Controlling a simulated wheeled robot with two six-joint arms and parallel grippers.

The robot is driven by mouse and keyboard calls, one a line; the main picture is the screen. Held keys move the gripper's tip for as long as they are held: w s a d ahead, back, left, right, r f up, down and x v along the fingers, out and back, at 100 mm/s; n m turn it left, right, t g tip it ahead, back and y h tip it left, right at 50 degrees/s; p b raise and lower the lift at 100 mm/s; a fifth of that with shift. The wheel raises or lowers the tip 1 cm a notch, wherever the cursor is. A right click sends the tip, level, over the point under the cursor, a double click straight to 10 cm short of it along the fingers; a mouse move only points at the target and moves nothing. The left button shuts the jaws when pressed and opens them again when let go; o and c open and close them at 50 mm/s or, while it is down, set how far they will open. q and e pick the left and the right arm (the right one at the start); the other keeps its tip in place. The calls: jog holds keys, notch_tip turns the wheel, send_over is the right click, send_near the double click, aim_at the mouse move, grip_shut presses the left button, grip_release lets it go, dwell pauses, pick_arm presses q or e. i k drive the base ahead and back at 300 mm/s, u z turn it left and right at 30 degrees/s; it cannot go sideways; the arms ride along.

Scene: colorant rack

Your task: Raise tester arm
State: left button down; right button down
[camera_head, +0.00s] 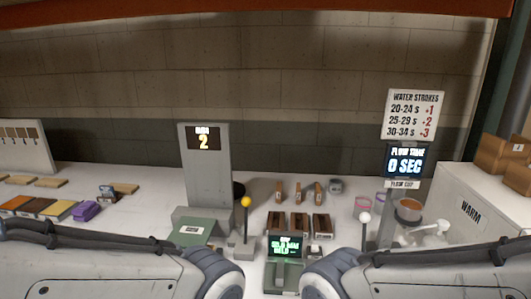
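A lever with a yellow knob (246,202) stands upright on a grey base, just right of a green plate (194,231). A second lever with a white knob (365,217) stands upright at the right, left of the flow cup (409,208). I cannot tell for sure which part is the tester arm. My two arms cross the bottom of the view and their elbow-like joints face each other at the centre. Neither gripper shows.
A grey panel (208,165) reads 2. A small screen unit (285,262) stands front centre, with several dark brown blocks (298,225) and brushes (299,192) behind it. A flow-time display (405,162) reads 0 SEC. A white cabinet marked WARM (480,205) stands right.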

aim_at(188, 231)
jog(key=u, duration=1.95)
jog(key=k, duration=0.85)
jog(key=z, duration=1.5)
jog(key=i, duration=0.5)
jog(key=u, duration=0.05)
